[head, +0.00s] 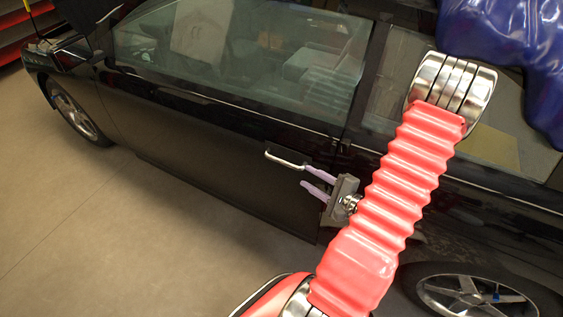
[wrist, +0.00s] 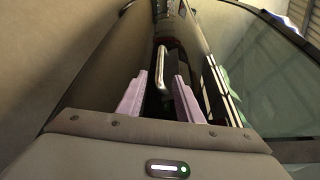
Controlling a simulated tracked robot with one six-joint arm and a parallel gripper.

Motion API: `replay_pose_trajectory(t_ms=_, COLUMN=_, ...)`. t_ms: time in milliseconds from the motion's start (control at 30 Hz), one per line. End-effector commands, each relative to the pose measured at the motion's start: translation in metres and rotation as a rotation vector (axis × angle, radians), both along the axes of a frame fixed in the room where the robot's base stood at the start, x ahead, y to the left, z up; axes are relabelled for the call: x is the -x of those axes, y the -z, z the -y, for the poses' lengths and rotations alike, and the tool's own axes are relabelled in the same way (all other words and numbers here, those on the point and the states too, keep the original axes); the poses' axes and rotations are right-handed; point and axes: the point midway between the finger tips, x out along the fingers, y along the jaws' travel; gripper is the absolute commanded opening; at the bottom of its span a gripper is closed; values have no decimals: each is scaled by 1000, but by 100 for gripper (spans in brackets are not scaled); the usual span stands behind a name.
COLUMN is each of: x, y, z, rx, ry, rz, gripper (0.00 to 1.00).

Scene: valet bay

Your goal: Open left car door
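The black car's left door (head: 200,140) fills the middle of the head view and looks shut. Its silver bar handle (head: 285,159) is near the door's rear edge. My gripper (head: 304,176) is just right of the handle, its two pale purple fingers apart and pointing at it. In the wrist view, the handle (wrist: 160,66) lies in line with the space between my gripper's open fingertips (wrist: 157,78). I cannot tell whether a finger touches the handle. My red arm hides part of the car's rear side.
Bare beige floor (head: 90,230) lies free along the door at the left. The rear wheel (head: 475,297) is at the lower right, the front wheel (head: 76,115) at the far left. A blue glossy cover (head: 510,50) hangs at the upper right. The door window (head: 240,50) is above the handle.

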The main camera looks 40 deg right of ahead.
Motion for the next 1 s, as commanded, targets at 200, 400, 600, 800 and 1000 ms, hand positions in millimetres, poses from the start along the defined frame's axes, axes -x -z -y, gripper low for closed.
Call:
replay_pose_trajectory(t_ms=200, x=0, y=0, z=0, rx=1, ry=-2, rz=0, gripper=33)
replay_pose_trajectory(t_ms=400, x=-5, y=0, z=-1, rx=0, ry=-4, rz=0, gripper=33)
replay_pose_trajectory(t_ms=600, x=-19, y=4, z=-1, rx=1, ry=-7, rz=-1, gripper=33)
replay_pose_trajectory(t_ms=800, x=-41, y=8, z=-2, rx=0, ry=-7, rz=0, gripper=33)
replay_pose_trajectory(t_ms=1000, x=-63, y=13, z=-2, rx=1, ry=-8, rz=0, gripper=33)
